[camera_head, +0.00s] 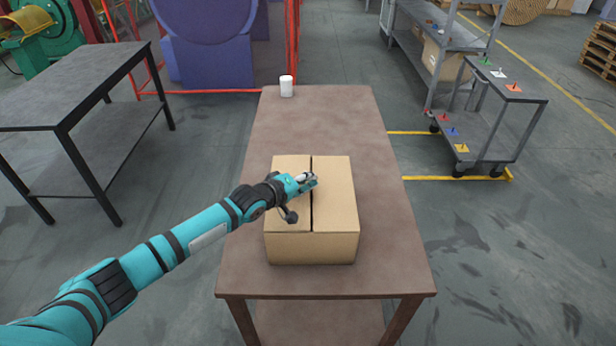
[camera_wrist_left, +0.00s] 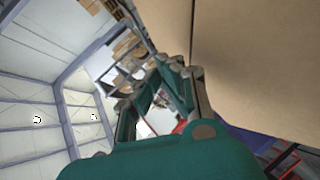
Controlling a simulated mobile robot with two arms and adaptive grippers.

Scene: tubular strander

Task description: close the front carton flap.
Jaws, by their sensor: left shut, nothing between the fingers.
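The cardboard carton (camera_head: 334,215) stands on the brown table (camera_head: 330,128). Its top flaps lie flat, with a dark narrow seam running front to back between the left and right panels. No flap stands up in the head view. My left gripper (camera_head: 309,180) is shut and empty at the top of the carton, over the seam near its middle. I cannot tell whether it touches the cardboard. In the left wrist view the carton top (camera_wrist_left: 255,60) fills the upper right, with the gripper fingers (camera_wrist_left: 188,82) close beside it. My right gripper is not in view.
A white cup (camera_head: 286,86) stands at the table's far left corner. A dark bench (camera_head: 75,85) is at the left, and a grey cart (camera_head: 490,115) stands at the right. The table is clear around the carton.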

